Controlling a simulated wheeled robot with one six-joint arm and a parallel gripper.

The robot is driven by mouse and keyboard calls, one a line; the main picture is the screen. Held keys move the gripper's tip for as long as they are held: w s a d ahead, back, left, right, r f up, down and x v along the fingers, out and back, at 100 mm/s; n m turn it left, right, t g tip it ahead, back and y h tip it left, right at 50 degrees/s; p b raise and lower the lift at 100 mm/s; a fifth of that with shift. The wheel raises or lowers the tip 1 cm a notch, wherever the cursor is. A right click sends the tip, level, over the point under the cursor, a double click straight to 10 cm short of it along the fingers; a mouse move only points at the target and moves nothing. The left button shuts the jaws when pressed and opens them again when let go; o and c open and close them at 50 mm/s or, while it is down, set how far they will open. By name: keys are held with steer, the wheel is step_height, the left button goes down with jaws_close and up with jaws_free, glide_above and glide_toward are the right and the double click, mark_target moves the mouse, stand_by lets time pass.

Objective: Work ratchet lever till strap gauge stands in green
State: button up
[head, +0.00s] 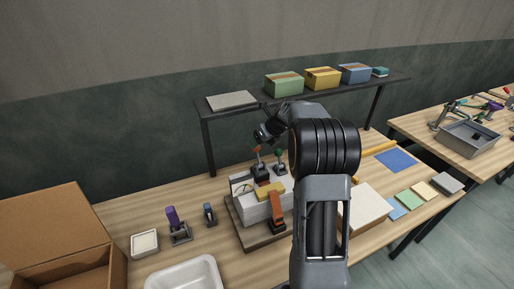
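On the wooden table, a white block load (257,208) stands on a dark base board (240,235). An orange strap-like part (277,207) runs down its front into a dark fitting. On top are a dark device with an upright orange-tipped lever (257,158) and a green-knobbed part (280,160). A pale face with a thin green arc (244,186) shows at the left side; its reading is too small to tell. My gripper (266,132) is above and behind the lever, apart from it in the picture. Its fingers are too small and dark to judge. My arm hides the load's right side.
An open cardboard box (62,235), a white tray (184,274), a small white dish (145,243) and purple and blue upright tools (173,222) stand left. A raised shelf (300,98) with boxes crosses behind. Right of my arm are a pale board (367,210) and coloured squares.

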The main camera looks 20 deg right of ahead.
steer(key=b+v, duration=0.1)
steer(key=v, duration=0.8)
stand_by(0.7)
steer(key=s+a+f+n+h, duration=0.1)
steer(key=s+a+n, duration=0.4)
steer(key=s+n, duration=0.3)
steer(key=s+a+f+n+h+b, duration=0.1)
steer(key=s+a+n, duration=0.5)
steer(key=n, duration=0.8)
steer(key=s+a+f+n+g+h+b, duration=0.1)
steer(key=s+a+f+n, duration=0.2)
steer(key=s+n, duration=0.7)
steer(key=shift+s+a+f+n, duration=0.25)
steer(key=shift+a+n, duration=0.55)
steer(key=shift+a, duration=0.6)
